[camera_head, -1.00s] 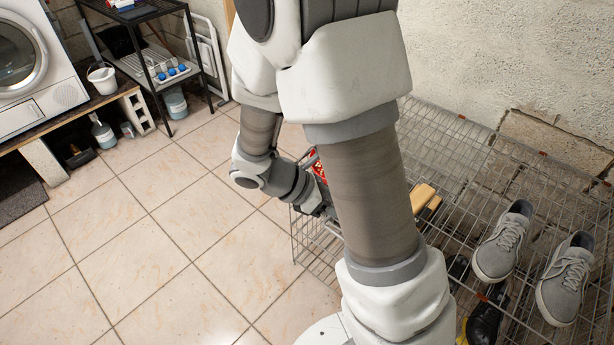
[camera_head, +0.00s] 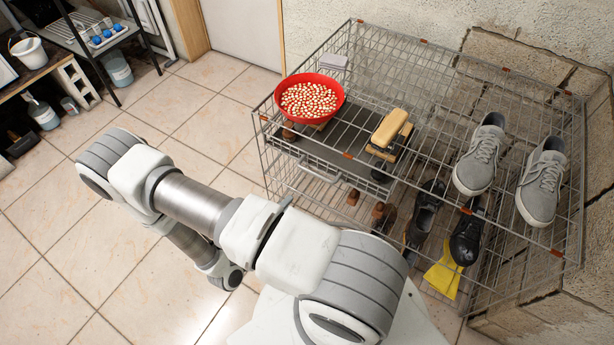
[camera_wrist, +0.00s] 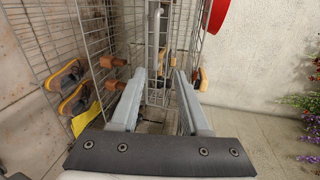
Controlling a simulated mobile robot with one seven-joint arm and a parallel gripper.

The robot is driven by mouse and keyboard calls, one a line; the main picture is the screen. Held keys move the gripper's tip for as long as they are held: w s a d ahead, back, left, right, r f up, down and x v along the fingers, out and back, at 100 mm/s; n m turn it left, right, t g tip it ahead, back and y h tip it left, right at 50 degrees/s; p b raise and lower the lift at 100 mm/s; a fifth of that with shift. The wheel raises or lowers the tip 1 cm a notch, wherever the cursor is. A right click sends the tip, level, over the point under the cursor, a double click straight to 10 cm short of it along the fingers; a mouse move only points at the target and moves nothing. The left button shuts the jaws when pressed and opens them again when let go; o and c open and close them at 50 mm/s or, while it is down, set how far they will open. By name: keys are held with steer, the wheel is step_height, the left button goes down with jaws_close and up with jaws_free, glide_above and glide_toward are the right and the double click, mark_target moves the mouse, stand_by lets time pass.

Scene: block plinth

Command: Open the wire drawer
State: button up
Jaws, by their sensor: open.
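The wire rack (camera_head: 572,110) stands against the wall at right in the head view. A grey-edged dark tray (camera_head: 340,158) shows below its top; I cannot tell for sure whether this is the wire drawer, and nothing looks pulled out. In the wrist view the wire front (camera_wrist: 115,25) of the rack fills the upper left and middle, with pale upright bars (camera_wrist: 153,25) straight ahead. My gripper (camera_wrist: 160,75) points at these bars, its two fingers apart and nothing clearly held. Whether they touch is unclear. In the head view my arm hides the gripper.
On the rack's top are a red bowl (camera_head: 314,99) of pale pieces, a brush (camera_head: 391,128) and grey shoes (camera_head: 482,155). Dark shoes (camera_head: 466,236) and a yellow item (camera_head: 444,270) sit lower. Tiled floor at left is free. Flowers (camera_wrist: 300,105) stand right in the wrist view.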

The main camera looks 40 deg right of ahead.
mark_target(315, 175)
steer(key=shift+n, duration=0.4)
steer(key=x, duration=0.5)
steer(key=b+x, duration=0.1)
steer(key=x, duration=0.5)
steer(key=b+x, duration=0.1)
steer(key=x, duration=0.5)
steer(key=shift+w+f, duration=0.2)
steer(key=shift+f, duration=0.25)
steer(key=shift+c, duration=0.3)
jaws_close()
